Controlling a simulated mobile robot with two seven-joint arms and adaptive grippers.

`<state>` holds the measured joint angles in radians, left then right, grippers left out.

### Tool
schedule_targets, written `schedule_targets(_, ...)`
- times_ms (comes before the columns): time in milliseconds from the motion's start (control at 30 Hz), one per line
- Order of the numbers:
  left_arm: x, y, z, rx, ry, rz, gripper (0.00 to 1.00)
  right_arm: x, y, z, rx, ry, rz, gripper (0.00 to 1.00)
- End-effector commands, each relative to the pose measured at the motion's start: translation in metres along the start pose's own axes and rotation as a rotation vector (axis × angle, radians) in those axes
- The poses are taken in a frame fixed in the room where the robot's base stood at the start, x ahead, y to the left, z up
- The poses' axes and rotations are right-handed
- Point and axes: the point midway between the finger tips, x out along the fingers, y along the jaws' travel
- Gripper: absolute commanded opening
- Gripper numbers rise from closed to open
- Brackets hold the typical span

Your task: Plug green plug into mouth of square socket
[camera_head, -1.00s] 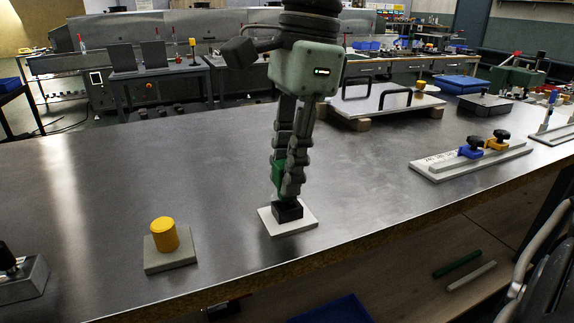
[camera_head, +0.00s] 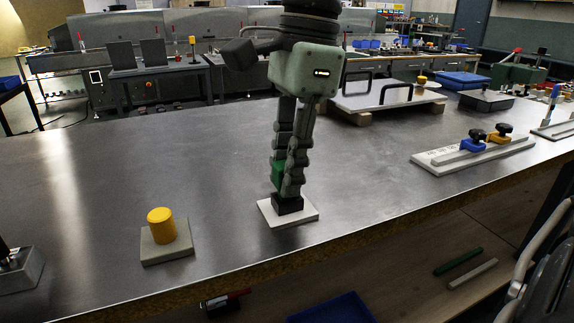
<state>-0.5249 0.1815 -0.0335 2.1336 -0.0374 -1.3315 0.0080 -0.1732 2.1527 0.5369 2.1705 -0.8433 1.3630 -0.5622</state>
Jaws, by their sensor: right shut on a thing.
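My right gripper (camera_head: 283,185) comes down from the top centre and is shut on the green plug (camera_head: 278,174). Only a green strip of the plug shows at the left side of the fingers. The black square socket (camera_head: 289,205) stands on a white base plate (camera_head: 303,217) near the front edge of the metal table. The fingers and plug are directly over the socket. The plug's lower end and the socket's mouth are hidden, so I cannot tell how far the plug is in. My left gripper is not in view.
A yellow cylinder (camera_head: 161,228) stands on a grey plate (camera_head: 167,252) to the left. A grey block (camera_head: 22,272) sits at the left edge. A rail with blue and yellow clamps (camera_head: 470,152) lies to the right. A white panel with black handles (camera_head: 385,98) is behind. The table's middle left is clear.

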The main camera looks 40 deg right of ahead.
Motion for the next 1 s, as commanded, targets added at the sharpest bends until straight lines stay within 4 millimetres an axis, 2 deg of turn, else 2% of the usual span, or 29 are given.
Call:
schedule_targets(467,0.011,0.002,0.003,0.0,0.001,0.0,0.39,0.013,0.0,-0.002,0.0,0.0,0.0,0.0)
schedule_targets(500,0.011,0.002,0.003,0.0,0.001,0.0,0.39,0.013,0.0,-0.002,0.0,0.0,0.0,0.23)
schedule_targets(700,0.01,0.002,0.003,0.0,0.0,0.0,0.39,0.012,0.0,-0.002,0.0,0.0,0.0,0.46)
schedule_targets(1000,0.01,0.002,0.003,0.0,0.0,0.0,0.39,0.011,0.0,-0.002,0.0,0.0,0.0,0.46)
